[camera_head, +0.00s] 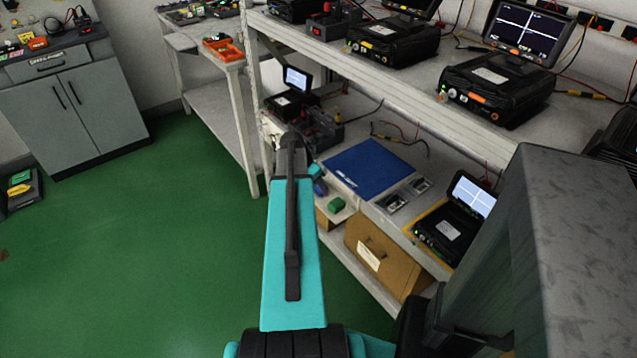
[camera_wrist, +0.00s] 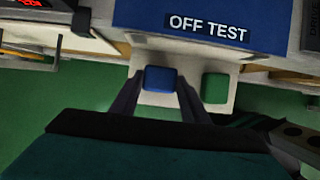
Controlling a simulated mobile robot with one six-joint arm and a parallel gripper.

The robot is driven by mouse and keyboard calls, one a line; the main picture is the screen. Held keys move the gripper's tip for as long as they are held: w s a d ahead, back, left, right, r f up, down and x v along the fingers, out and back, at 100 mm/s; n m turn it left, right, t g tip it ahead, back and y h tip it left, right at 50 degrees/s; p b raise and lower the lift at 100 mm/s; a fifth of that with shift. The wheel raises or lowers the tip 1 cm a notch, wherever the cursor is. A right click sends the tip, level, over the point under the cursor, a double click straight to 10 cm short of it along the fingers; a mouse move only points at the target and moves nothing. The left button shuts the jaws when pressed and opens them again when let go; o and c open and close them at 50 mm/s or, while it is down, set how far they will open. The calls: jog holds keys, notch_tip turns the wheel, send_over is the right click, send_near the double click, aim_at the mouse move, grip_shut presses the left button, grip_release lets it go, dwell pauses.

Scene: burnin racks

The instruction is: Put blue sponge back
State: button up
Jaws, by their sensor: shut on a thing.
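The blue sponge (camera_wrist: 160,79) is between the two fingertips of my gripper (camera_wrist: 161,87) in the wrist view, and my gripper is shut on it. It also shows in the head view (camera_head: 320,187), just right of my teal arm, which hides part of it. A green sponge (camera_wrist: 215,88) sits right of my gripper, on a pale holder (camera_wrist: 229,71) at the shelf's front edge. The green sponge shows in the head view too (camera_head: 336,204). The blue sponge is over or on the left part of the holder; I cannot tell if it touches.
A blue mat (camera_head: 369,167), labelled "OFF TEST" in the wrist view, lies on the rack shelf behind the holder. A small tester (camera_head: 452,222) stands to its right. A brown box (camera_head: 385,256) is on the lower shelf.

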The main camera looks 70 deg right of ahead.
dwell(0.3)
jog(key=o, duration=1)
jog(key=shift+f, duration=0.1)
jog(key=shift+c, duration=0.2)
jog(key=v, duration=1.2)
